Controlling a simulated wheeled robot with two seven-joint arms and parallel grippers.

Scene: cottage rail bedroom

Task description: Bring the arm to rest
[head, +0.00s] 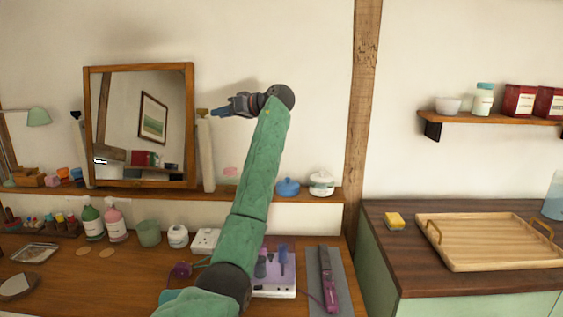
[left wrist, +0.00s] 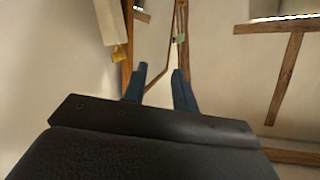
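My left arm, in a green sleeve, reaches up over the vanity desk in the head view. My left gripper (head: 228,108) is raised at its end, in front of the wall to the right of the mirror (head: 188,128), pointing left. In the left wrist view the two blue fingers of the left gripper (left wrist: 159,88) stand apart with nothing between them. The mirror's wooden frame (left wrist: 183,45) shows beyond the fingers there. My right gripper is in neither view.
A shelf ledge with a blue pot (head: 287,187) and a white jar (head: 321,183) runs behind the arm. Bottles (head: 115,224) and a hair straightener (head: 328,283) are on the desk. A wooden tray (head: 485,243) sits on the right counter. Open air surrounds the gripper's right side.

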